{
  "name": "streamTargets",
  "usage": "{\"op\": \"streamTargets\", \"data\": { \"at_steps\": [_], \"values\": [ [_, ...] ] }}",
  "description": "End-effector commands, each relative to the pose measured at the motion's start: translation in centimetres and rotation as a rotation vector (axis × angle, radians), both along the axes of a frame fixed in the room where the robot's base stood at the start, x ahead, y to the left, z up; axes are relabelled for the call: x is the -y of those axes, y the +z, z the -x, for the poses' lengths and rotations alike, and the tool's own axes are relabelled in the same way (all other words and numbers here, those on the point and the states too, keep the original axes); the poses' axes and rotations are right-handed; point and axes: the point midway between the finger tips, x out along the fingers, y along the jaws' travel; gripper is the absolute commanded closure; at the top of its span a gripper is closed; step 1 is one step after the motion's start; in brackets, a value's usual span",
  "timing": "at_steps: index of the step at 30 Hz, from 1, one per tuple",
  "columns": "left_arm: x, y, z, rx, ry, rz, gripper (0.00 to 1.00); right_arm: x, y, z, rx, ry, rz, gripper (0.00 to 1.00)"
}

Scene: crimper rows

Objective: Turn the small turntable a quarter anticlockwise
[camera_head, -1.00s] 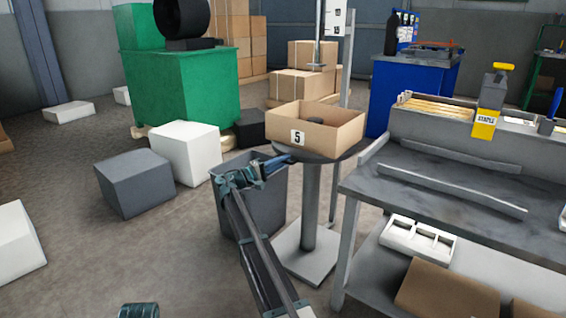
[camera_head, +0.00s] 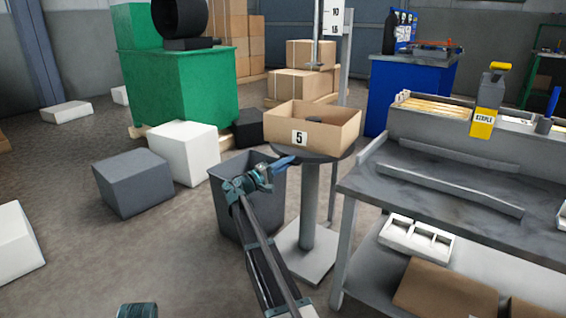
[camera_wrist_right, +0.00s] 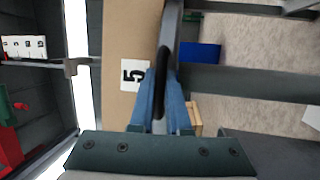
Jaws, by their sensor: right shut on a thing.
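The small turntable is a dark round plate (camera_head: 342,154) on a grey pedestal. My right gripper (camera_head: 291,160) reaches the plate's near left edge, just below the box. In the right wrist view its blue fingers (camera_wrist_right: 161,100) are shut on the dark rim of the turntable (camera_wrist_right: 163,66), seen edge-on beside the box wall (camera_wrist_right: 122,104). The pedestal's far side is hidden.
A grey bin (camera_head: 258,215) stands beside the pedestal, beneath my right forearm. A grey workbench (camera_head: 430,185) is close on the right. White (camera_head: 184,150) and grey (camera_head: 132,180) blocks lie on the floor at left, with open floor in front of them.

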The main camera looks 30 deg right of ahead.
Motion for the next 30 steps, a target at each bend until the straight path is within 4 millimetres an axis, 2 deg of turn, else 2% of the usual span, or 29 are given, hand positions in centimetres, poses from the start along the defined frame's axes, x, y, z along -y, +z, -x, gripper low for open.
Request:
{"op": "streamTargets", "data": {
  "at_steps": [1, 13, 30],
  "values": [
    [0.0, 0.0, 0.0, 0.000, 0.000, 0.000, 0.50, 0.2, -0.1, 1.1, 0.000, 0.022, -0.002, 1.00],
    [0.0, 0.0, 0.0, 0.000, 0.000, 0.000, 0.50, 2.6, -0.1, 4.3, 0.001, 0.216, -0.002, 1.00],
    [0.0, 0.0, 0.0, 0.000, 0.000, 0.000, 0.50, 5.1, -0.1, 6.3, 0.002, 0.382, -0.002, 1.00]
  ]
}}
